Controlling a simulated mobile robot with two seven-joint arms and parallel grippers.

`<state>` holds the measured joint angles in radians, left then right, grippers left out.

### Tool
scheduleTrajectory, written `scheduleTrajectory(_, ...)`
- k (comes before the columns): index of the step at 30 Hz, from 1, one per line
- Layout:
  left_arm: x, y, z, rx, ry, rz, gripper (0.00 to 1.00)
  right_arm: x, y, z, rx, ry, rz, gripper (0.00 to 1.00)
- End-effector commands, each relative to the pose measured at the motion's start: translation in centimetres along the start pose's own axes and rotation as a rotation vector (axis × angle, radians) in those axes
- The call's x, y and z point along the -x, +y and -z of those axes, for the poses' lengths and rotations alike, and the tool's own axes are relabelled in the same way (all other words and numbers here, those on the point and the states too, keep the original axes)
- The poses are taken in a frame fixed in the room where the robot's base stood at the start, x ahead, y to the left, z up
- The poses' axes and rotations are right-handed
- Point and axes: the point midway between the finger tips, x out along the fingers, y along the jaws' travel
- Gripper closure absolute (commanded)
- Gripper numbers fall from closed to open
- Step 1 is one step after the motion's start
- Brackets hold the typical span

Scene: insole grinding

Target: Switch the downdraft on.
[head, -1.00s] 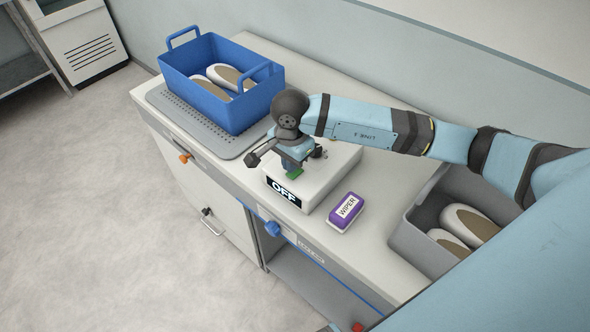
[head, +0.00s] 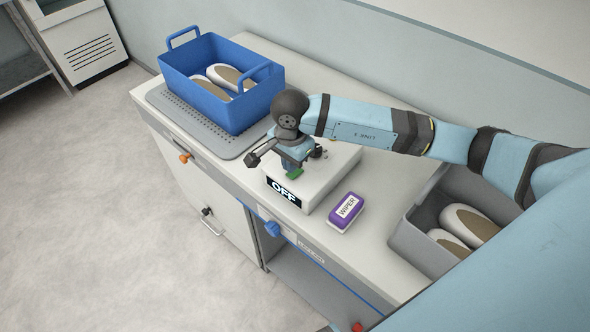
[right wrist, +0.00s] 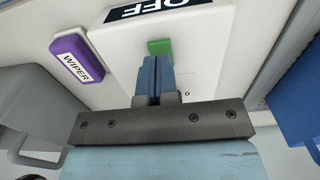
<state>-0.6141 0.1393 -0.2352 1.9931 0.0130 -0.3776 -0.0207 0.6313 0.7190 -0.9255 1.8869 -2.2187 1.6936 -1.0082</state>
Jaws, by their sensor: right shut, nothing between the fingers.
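The downdraft switch box (head: 335,172) is a white box on the bench with a black OFF sign (head: 284,191) on its front edge. Its green button (head: 294,174) shows just under my right gripper (head: 290,165). In the right wrist view the green button (right wrist: 160,47) lies right at the tips of my right gripper (right wrist: 155,62), whose blue fingers are together with nothing between them. Whether the tips touch the button I cannot tell. The sign reads OFF. My left gripper is not seen.
A blue crate (head: 205,100) with insoles stands on a perforated grey plate (head: 176,112) to the left. A purple wiper (head: 346,212) lies right of the box. A grey bin (head: 413,237) with insoles stands further right. Knobs line the bench front.

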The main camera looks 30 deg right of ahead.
Motion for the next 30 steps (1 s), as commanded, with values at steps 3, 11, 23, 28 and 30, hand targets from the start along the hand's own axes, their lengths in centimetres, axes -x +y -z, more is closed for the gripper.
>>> scheduleTrajectory(3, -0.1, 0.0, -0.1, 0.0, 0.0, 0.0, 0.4, -0.1, 0.0, 0.0, 0.0, 0.0, 0.0, 1.0)
scheduleTrajectory(11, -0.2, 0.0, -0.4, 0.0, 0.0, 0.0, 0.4, -0.5, 0.0, 0.0, 0.0, 0.0, 0.0, 1.0)
scheduleTrajectory(23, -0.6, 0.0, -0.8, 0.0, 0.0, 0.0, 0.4, -1.1, 0.0, 0.0, 0.0, 0.0, 0.0, 1.0)
scheduleTrajectory(28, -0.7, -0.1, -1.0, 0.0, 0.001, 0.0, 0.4, -1.4, 0.0, 0.0, 0.0, 0.0, 0.0, 1.0)
scheduleTrajectory(30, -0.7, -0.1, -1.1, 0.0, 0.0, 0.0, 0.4, -1.5, 0.0, 0.0, 0.0, 0.0, 0.0, 1.0)
